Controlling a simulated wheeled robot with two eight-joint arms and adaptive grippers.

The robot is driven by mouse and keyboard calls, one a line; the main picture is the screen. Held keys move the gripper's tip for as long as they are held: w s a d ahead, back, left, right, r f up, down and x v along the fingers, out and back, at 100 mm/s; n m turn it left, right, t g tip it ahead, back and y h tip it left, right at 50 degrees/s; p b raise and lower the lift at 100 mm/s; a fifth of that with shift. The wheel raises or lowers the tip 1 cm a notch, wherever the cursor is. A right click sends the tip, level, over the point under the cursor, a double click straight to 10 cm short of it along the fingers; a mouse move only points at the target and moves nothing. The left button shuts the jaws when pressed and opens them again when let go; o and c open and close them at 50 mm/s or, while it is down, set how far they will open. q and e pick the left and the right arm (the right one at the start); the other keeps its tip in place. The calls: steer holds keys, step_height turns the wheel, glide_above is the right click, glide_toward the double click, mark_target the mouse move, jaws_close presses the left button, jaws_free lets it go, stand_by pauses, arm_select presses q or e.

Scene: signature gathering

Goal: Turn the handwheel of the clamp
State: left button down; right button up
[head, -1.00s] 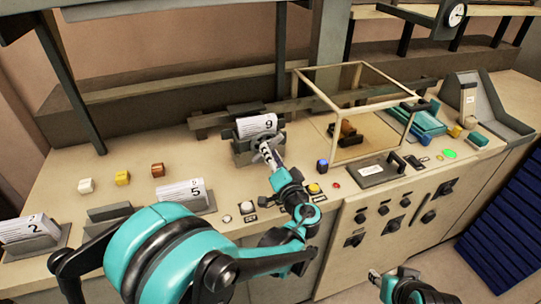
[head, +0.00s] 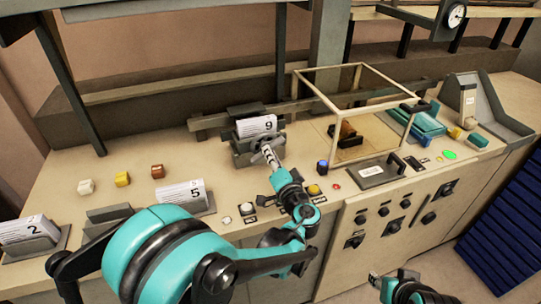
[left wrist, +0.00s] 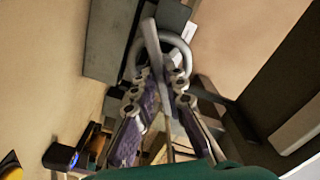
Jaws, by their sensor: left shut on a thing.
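The clamp (head: 242,148) is a dark grey block on the bench, with a white paper marked 9 on it. Its grey handwheel (head: 267,151) faces my left gripper, and the ring of the handwheel (left wrist: 182,46) shows in the left wrist view with a flat bar across it. My left gripper (head: 266,158) is at the handwheel, and in the left wrist view its fingers (left wrist: 160,82) are closed at the near side of the wheel. The fingers hide part of the wheel. My right gripper (head: 374,278) is low at the bottom, away from the bench, and its jaws are too small to judge.
Papers marked 5 (head: 181,194) and 2 (head: 28,228) stand in holders at the left, near several small blocks (head: 122,179). A framed clear box (head: 351,100) stands right of the clamp. Buttons (head: 314,190) line the bench's front edge.

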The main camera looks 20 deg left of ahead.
arm_select(q)
steer(key=shift+f+m+b, duration=0.15)
steer(key=shift+m+b, duration=0.45)
steer(key=shift+m, duration=6.9)
steer(key=c, duration=1.6)
jaws_free()
steer(key=shift+o, duration=0.2)
steer(key=v, duration=1.2)
